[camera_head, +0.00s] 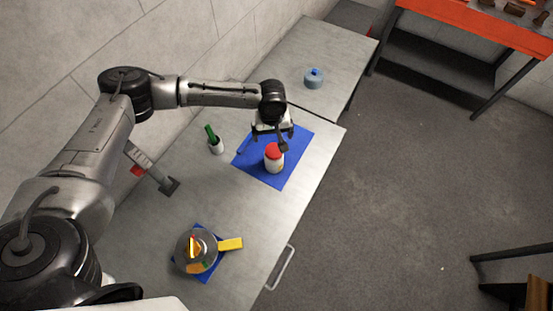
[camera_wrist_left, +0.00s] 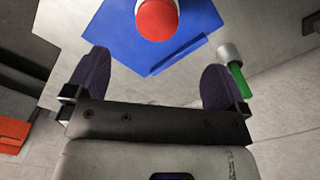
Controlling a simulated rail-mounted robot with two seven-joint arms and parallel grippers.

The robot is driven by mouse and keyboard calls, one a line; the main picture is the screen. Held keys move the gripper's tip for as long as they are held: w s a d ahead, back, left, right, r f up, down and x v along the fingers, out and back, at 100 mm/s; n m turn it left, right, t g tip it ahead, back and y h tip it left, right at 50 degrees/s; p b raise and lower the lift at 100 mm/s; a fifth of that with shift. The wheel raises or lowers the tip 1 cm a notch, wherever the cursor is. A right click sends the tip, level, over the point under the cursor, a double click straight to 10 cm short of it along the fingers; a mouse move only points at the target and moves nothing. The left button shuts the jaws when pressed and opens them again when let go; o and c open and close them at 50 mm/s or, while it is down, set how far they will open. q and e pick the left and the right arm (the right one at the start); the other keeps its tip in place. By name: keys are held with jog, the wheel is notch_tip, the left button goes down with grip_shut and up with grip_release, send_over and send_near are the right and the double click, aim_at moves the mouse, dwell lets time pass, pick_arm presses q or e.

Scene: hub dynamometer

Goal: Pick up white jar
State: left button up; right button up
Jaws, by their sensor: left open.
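The white jar (camera_head: 275,168) with a red lid stands upright on a blue mat (camera_head: 296,166) on the grey table. In the left wrist view its red lid (camera_wrist_left: 157,18) is at the top edge, and most of its white body is hidden or cut off. My left gripper (camera_head: 272,137) is above the mat, close to the jar on its far side in the head view. In the left wrist view its two dark fingers (camera_wrist_left: 155,78) are spread, with nothing between them. My right gripper is not in view.
A white cup with a green item (camera_head: 214,141) stands left of the mat. A metal pan (camera_head: 197,248) with colored pieces and a yellow handle sits on another blue mat nearer me. A wall borders the left side.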

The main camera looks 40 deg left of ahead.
aim_at(274, 151)
pick_arm(q)
jog(key=shift+n, duration=0.3)
jog(key=f, duration=1.3)
jog(key=shift+w+d+f, duration=0.1)
jog(key=shift+w+f, duration=0.1)
jog(key=shift+f, duration=0.2)
jog(key=c, duration=1.5)
